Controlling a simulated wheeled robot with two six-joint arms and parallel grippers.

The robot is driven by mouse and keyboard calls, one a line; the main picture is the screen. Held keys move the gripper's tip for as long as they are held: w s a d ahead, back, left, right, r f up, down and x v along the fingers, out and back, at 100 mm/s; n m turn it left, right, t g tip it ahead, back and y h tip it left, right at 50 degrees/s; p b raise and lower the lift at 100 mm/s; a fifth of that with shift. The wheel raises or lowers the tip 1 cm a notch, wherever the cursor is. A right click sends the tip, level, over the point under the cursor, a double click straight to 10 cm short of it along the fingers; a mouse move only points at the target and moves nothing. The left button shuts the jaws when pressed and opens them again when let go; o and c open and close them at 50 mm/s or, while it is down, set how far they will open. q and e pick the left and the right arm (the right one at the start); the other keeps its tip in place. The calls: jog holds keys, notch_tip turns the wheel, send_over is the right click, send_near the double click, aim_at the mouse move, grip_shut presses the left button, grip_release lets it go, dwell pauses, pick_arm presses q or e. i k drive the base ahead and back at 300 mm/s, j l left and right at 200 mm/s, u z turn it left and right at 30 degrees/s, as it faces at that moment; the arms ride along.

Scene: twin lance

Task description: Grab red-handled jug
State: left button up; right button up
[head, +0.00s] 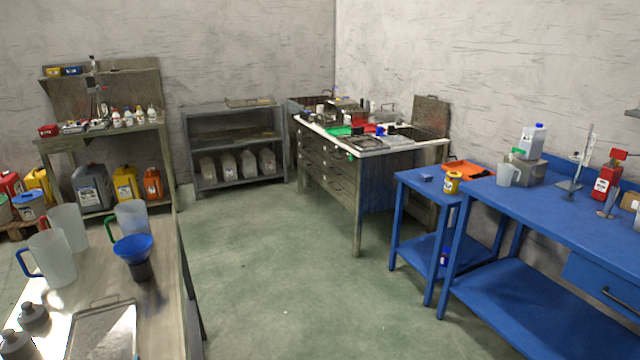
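Three translucent jugs stand on the near-left table. The back-left jug (68,226) shows a thin reddish edge at its left side, which looks like its handle; the front jug partly hides it. The front jug (52,258) has a blue handle, and the right jug (131,216) has a green handle. Another pale jug (508,175) stands on the blue bench at the right; its handle colour is hard to tell. Neither of my grippers shows in the head view.
A blue funnel (133,247) on a dark holder stands in front of the green-handled jug. A metal tray (104,332) and dark rounded objects (33,316) lie at the near table's front. The green floor (270,270) is clear between the near table and blue benches.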

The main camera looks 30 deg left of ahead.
aim_at(68, 217)
jog(key=i+l, duration=0.15)
jog(key=i, duration=0.3)
jog(key=i+l+z, duration=0.1)
jog(key=i, duration=0.4)
jog(key=i+j+u, duration=0.15)
jog(key=i+u, duration=0.15)
jog(key=u, duration=0.15)
jog(key=i+u, duration=0.65)
jog(key=u, duration=0.2)
jog(key=i+l+u, duration=0.2)
jog(key=u, duration=0.25)
jog(key=i+l, duration=0.05)
jog(key=i, duration=0.05)
